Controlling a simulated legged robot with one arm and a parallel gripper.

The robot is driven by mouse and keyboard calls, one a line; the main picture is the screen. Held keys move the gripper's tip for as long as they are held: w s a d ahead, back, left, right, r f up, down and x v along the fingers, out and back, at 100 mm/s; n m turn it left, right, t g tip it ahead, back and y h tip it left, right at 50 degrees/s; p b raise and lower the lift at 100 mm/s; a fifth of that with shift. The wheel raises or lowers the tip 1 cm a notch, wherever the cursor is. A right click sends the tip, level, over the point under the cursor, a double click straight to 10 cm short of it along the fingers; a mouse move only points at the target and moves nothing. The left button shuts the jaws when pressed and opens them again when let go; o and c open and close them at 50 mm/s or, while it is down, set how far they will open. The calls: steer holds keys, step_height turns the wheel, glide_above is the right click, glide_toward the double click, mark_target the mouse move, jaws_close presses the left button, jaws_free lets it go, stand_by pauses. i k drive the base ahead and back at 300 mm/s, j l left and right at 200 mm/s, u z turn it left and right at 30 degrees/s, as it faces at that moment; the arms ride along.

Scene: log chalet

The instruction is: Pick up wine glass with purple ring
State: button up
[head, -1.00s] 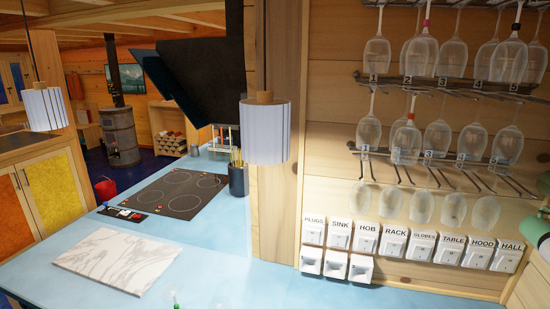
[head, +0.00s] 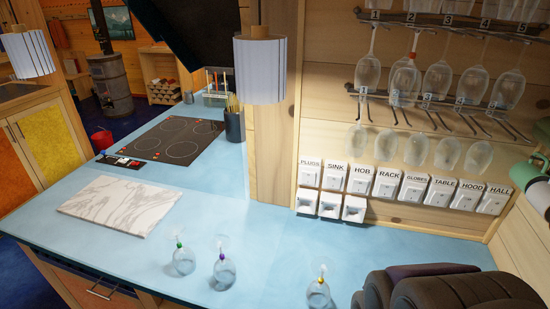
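The wine glass with the purple ring (head: 222,271) is upside down on the blue counter, its bowl at the bottom and its stem pointing up. The purple ring is around the stem. A glass with a green ring (head: 184,263) is close to its left, and a glass with a yellow ring (head: 318,295) is further right and nearer to me. Both are also upside down. I see no gripper that I can make out in the head view.
A marble board (head: 123,204) lies on the counter (head: 245,228), left of the glasses. Dark, rounded, ridged shapes (head: 450,292) fill the bottom right; I cannot tell what they are. Hanging glasses (head: 368,72) and a white lamp (head: 260,72) are above.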

mark_target(225, 270)
steer(key=z, duration=0.25)
steer(key=k+j+z, duration=0.1)
steer(key=j+z, duration=0.15)
steer(key=z, duration=0.2)
steer(key=k+j+z, duration=0.1)
steer(key=j+z, duration=0.15)
steer(key=z, duration=0.2)
steer(key=k+j+z, duration=0.15)
steer(key=z, duration=0.3)
steer(key=k+j, duration=0.6)
steer(key=j, duration=0.55)
